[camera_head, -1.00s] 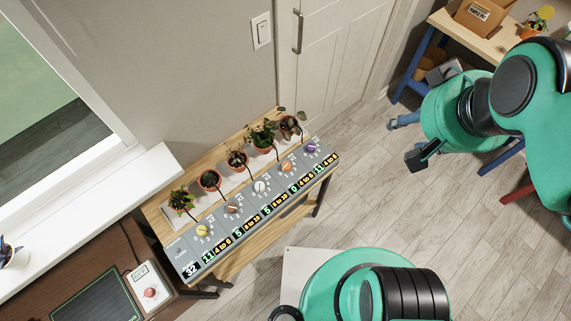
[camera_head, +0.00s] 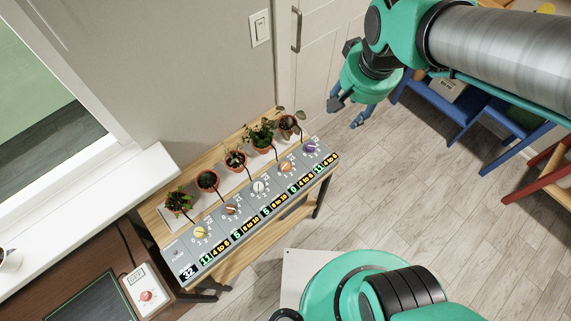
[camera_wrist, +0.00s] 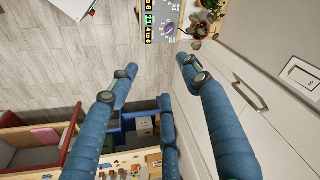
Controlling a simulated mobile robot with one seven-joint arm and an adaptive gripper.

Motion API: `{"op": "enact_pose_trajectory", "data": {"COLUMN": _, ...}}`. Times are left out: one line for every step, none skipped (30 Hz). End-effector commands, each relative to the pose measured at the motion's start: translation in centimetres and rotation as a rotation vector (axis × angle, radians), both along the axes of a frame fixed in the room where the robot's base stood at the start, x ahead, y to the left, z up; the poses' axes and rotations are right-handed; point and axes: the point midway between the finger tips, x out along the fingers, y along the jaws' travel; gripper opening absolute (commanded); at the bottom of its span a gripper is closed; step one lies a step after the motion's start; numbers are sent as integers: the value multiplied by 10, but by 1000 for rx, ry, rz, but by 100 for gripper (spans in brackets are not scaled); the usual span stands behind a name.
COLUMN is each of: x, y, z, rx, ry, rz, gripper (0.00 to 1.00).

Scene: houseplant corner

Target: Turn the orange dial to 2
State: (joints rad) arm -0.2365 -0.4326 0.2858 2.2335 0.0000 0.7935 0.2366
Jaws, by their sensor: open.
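The orange dial (camera_head: 286,166) sits on a grey control panel (camera_head: 172,246), between the white dial (camera_head: 259,187) and the purple dial (camera_head: 310,147). Numbers ring it, but its pointer is too small to read. My gripper (camera_head: 346,113) is open and empty, in the air to the right of the panel's far end, apart from every dial. In the wrist view, its blue fingers (camera_wrist: 157,66) are spread wide. The purple dial (camera_wrist: 170,30) shows beyond them at the top; I cannot make out the orange dial there.
Several potted plants (camera_head: 236,160) line the wooden bench (camera_head: 150,212) behind the dials. A yellow dial (camera_head: 200,232) and a red-brown dial (camera_head: 231,209) are nearer. A white door (camera_head: 330,40) stands behind my gripper. A blue shelf (camera_head: 470,105) is at right. Open floor (camera_head: 370,190) lies right of the bench.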

Motion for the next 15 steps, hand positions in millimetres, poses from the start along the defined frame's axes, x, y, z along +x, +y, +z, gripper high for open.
{"op": "enact_pose_trajectory", "data": {"x": 8, "y": 13, "z": -20, "rx": -2, "ry": 28, "rz": 6, "gripper": 48}}
{"op": "enact_pose_trajectory", "data": {"x": 12, "y": 20, "z": -29, "rx": -3, "ry": 39, "rz": 7, "gripper": 48}}
{"op": "enact_pose_trajectory", "data": {"x": 17, "y": 29, "z": -42, "rx": -3, "ry": 58, "rz": 7, "gripper": 48}}
{"op": "enact_pose_trajectory", "data": {"x": 20, "y": 37, "z": -51, "rx": -4, "ry": 69, "rz": 7, "gripper": 48}}
{"op": "enact_pose_trajectory", "data": {"x": 23, "y": 43, "z": -62, "rx": -6, "ry": 83, "rz": 8, "gripper": 48}}
{"op": "enact_pose_trajectory", "data": {"x": 27, "y": 53, "z": -75, "rx": -8, "ry": 98, "rz": 7, "gripper": 48}}
{"op": "enact_pose_trajectory", "data": {"x": 30, "y": 60, "z": -86, "rx": -11, "ry": 111, "rz": 8, "gripper": 48}}
{"op": "enact_pose_trajectory", "data": {"x": 32, "y": 67, "z": -96, "rx": -13, "ry": 122, "rz": 7, "gripper": 48}}
{"op": "enact_pose_trajectory", "data": {"x": 34, "y": 77, "z": -111, "rx": -18, "ry": 140, "rz": 8, "gripper": 48}}
{"op": "enact_pose_trajectory", "data": {"x": 36, "y": 84, "z": -122, "rx": -20, "ry": 151, "rz": 7, "gripper": 48}}
{"op": "enact_pose_trajectory", "data": {"x": 37, "y": 91, "z": -134, "rx": -24, "ry": 163, "rz": 8, "gripper": 48}}
{"op": "enact_pose_trajectory", "data": {"x": 38, "y": 100, "z": -148, "rx": -27, "ry": 176, "rz": 7, "gripper": 48}}
{"op": "enact_pose_trajectory", "data": {"x": 38, "y": 106, "z": -159, "rx": -32, "ry": 188, "rz": 7, "gripper": 48}}
{"op": "enact_pose_trajectory", "data": {"x": 39, "y": 113, "z": -168, "rx": -35, "ry": 197, "rz": 7, "gripper": 48}}
{"op": "enact_pose_trajectory", "data": {"x": 38, "y": 120, "z": -182, "rx": -40, "ry": 210, "rz": 6, "gripper": 48}}
